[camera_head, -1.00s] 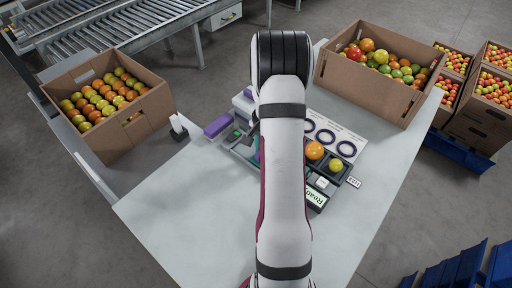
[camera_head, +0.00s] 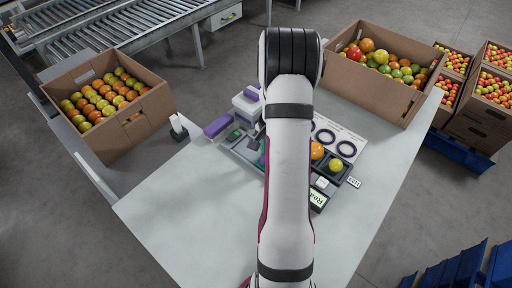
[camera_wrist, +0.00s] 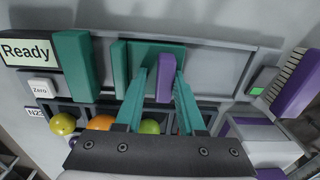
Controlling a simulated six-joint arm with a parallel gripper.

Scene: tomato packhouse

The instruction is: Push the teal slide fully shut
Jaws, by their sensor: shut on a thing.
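The teal slide (camera_wrist: 150,52) is a flat panel in a grey track in the wrist view. An upright purple handle (camera_wrist: 166,78) stands at its right part. My gripper (camera_wrist: 165,84) has its two teal fingers on either side of this handle and is shut on it. A narrow teal strip (camera_wrist: 118,68) stands at the slide's left edge, and a larger teal block (camera_wrist: 75,66) stands further left. The empty grey track (camera_wrist: 220,68) runs on to the right of the slide. In the head view my arm hides the gripper and most of the slide.
Left of the track are a "Ready" display (camera_wrist: 25,52) and a "Zero" button (camera_wrist: 41,88). Tomatoes sit in dark cups nearby, including an orange one (camera_head: 317,150). A purple block (camera_head: 217,126) lies left of the device. Tomato boxes (camera_head: 150,112) flank the table (camera_head: 180,210), whose front is clear.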

